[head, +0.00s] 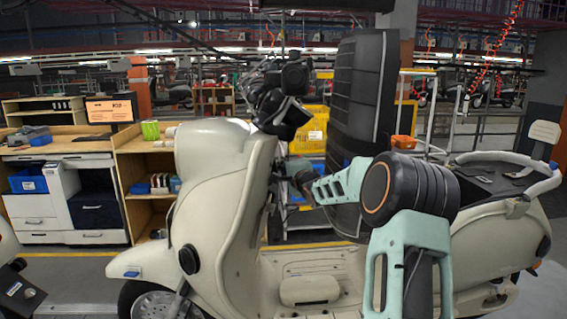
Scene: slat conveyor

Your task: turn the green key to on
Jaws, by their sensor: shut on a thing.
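A cream scooter (215,200) stands across the front of the head view, its front shield at the left and its rear at the right. My arm reaches in from the right, and my gripper (281,170) is at the inner side of the front shield, below the handlebar area. It is small and partly hidden, shut on the green key at the shield. The key itself is hidden, so I cannot tell which way it is turned.
Dark handlebar parts (283,115) stand just above my gripper. The scooter's flat footboard (310,290) is below my arm. A wooden workbench (65,145) with a monitor (110,110) is behind at the left. A yellow bin (312,130) stands behind the scooter.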

